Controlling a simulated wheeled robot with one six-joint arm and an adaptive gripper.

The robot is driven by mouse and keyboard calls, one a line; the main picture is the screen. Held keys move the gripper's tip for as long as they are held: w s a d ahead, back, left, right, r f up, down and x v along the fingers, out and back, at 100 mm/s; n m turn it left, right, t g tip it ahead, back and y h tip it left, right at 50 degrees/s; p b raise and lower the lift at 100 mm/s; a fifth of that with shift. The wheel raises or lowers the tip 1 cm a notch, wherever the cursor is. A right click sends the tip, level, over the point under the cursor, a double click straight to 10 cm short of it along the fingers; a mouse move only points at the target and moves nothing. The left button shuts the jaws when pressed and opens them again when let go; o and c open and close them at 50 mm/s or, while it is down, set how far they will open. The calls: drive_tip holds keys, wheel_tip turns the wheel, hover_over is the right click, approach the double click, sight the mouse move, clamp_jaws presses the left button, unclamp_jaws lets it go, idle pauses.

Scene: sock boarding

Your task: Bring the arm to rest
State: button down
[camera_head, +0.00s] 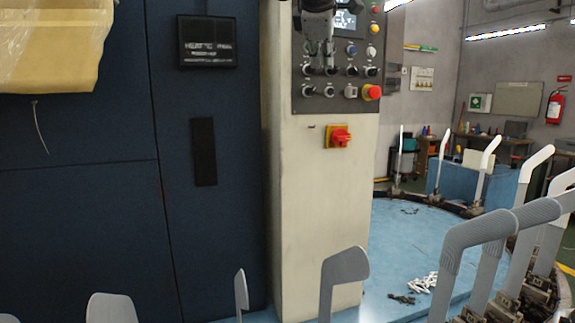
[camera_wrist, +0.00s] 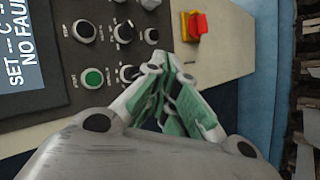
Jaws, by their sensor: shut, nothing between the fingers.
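My gripper (camera_head: 320,62) shows at the top of the head view, in front of the control panel (camera_head: 300,100). The panel has a small screen, several knobs and buttons, and a red emergency stop button (camera_head: 372,92). In the wrist view my gripper (camera_wrist: 168,75) has its green-padded fingers together with nothing between them. The fingertips appear close over the lower knobs; I cannot tell whether they touch. A green button (camera_wrist: 93,78) and a lit screen (camera_wrist: 18,50) lie to the left. My upper arm is out of view.
A red and yellow switch (camera_head: 339,137) sits on the cream column (camera_head: 320,210) below the panel. Dark blue cabinet doors (camera_head: 80,215) stand left. A blue round table (camera_head: 400,245) ringed by upright boards, some bearing grey socks (camera_head: 480,235), lies right. Yellow material (camera_head: 50,45) hangs upper left.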

drive_tip(key=s+d+f+m+g+y, duration=0.1)
drive_tip(key=s+d+f+m+g, duration=0.1)
drive_tip(key=s+d+f, duration=0.35)
drive_tip(key=s+d+f+m+g, duration=0.2)
drive_tip(key=d+f, duration=0.1)
drive_tip(key=f, duration=0.6)
drive_tip(key=s+d+f+m+g+y, duration=0.1)
drive_tip(key=s+d+f+m, duration=0.1)
drive_tip(key=s+d+f, duration=0.35)
drive_tip(key=s+d+f+m, duration=0.9)
drive_tip(key=s+d+f, duration=0.3)
drive_tip(key=s, duration=0.3)
drive_tip(key=shift+d+f+g, duration=0.2)
drive_tip(key=shift+d+g, duration=0.2)
drive_tip(key=shift+d, duration=0.4)
